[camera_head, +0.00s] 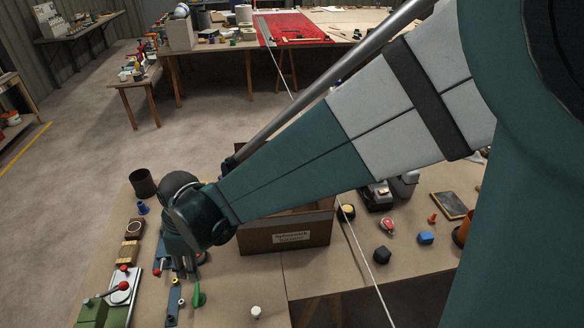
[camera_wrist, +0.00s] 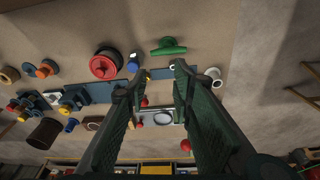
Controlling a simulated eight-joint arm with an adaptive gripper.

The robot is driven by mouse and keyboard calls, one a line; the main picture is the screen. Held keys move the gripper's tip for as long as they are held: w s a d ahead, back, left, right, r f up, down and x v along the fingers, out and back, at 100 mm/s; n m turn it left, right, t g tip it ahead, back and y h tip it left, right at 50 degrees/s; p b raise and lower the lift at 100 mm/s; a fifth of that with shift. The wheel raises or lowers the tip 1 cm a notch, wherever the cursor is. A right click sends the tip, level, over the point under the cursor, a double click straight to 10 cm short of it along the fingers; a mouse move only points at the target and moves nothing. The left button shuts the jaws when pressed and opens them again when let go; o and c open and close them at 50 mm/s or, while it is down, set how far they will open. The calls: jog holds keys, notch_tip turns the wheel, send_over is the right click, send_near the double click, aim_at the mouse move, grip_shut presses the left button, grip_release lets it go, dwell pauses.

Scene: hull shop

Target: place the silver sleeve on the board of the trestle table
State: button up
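My gripper (camera_head: 186,268) hangs over the left part of the near table, pointing down. In the wrist view my gripper (camera_wrist: 158,82) has its two fingers spread, with nothing seen held between them. A small pale ring (camera_head: 181,302), perhaps the silver sleeve, is on a blue-grey strip close to my gripper. I cannot tell which is the silver sleeve. The near table's brown board (camera_head: 232,290) is visible around them.
A green piece (camera_head: 198,294) is beside the strip. A green device with a red-knobbed lever (camera_head: 122,286) stands left. A labelled cardboard box (camera_head: 287,238) is behind and right of my gripper. A dark cup (camera_head: 142,183) stands at the far left. Bare board lies in front of the box.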

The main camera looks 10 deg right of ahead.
jog(key=w+d+r+m+t, duration=0.1)
jog(key=d+r+m, duration=0.1)
jog(key=d+r, duration=0.3)
jog(key=w+d+r+m+t, duration=0.1)
jog(key=d+r+m, duration=0.1)
jog(key=d, duration=0.5)
jog(key=s+d+r+m+t, duration=0.1)
jog(key=s+d+r+m, duration=0.2)
jog(key=d, duration=0.6)
jog(key=s+d+r+m+t+h, duration=0.1)
jog(key=d+m, duration=0.4)
jog(key=d, duration=0.5)
jog(key=s+d+r+m+t, duration=0.2)
jog(key=s+d+r+m, duration=0.2)
jog(key=d, duration=0.6)
jog(key=shift+s+d+r+t+h, duration=0.3)
jog(key=shift+s+r+h, duration=0.15)
jog(key=shift+r, duration=0.2)
